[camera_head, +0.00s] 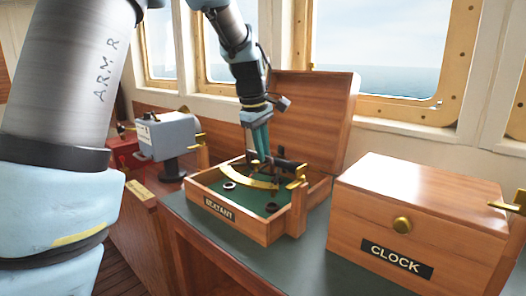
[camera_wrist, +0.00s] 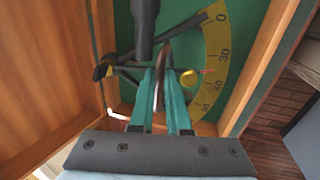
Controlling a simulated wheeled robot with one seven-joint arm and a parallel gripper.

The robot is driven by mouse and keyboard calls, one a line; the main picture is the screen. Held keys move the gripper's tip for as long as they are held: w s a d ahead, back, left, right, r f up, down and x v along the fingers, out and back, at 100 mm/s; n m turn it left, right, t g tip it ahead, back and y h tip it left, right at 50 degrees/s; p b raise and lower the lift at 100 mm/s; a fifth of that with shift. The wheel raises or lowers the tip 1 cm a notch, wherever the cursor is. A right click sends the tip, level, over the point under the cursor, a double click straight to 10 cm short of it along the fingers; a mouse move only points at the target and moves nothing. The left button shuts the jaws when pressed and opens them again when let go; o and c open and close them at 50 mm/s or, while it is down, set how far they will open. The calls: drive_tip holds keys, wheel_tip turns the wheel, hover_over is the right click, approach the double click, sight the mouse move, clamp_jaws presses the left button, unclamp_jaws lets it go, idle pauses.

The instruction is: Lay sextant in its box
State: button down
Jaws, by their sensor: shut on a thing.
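The sextant, with a brass arc (camera_head: 246,179) and black frame parts, is inside the outline of the open wooden box marked SEXTANT (camera_head: 262,229). The wrist view shows its numbered yellow arc (camera_wrist: 222,62) and dark tube over the box's green lining. My gripper (camera_head: 262,155) points down into the box, shut on a thin part of the sextant; its teal fingers show in the wrist view (camera_wrist: 164,80). I cannot tell whether the sextant touches the floor. Two dark rings (camera_head: 229,185) show on the green floor. The lid (camera_head: 318,105) stands open behind.
A closed wooden box marked CLOCK (camera_head: 412,217) stands close on the right. A grey-blue instrument on a black stand (camera_head: 168,140) is at the left. Windows (camera_head: 378,45) are behind. A strip of dark green countertop (camera_head: 205,238) is bare in front of the sextant box.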

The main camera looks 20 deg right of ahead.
drive_tip(key=shift+a+f, duration=0.15)
drive_tip(key=shift+f, duration=0.1)
idle(0.3)
drive_tip(key=shift+a+x, duration=0.2)
drive_tip(key=shift+x, duration=0.85)
idle(1.7)
drive_tip(key=shift+s+f, duration=0.1)
drive_tip(key=shift+s, duration=0.1)
drive_tip(key=c, duration=0.8)
unclamp_jaws()
drive_tip(key=shift+c, duration=0.2)
drive_tip(key=shift+o, duration=0.2)
drive_tip(key=shift+s+f, duration=0.1)
drive_tip(key=shift+f, duration=0.05)
drive_tip(key=shift+a+b, duration=0.1)
drive_tip(key=shift+b, duration=0.2)
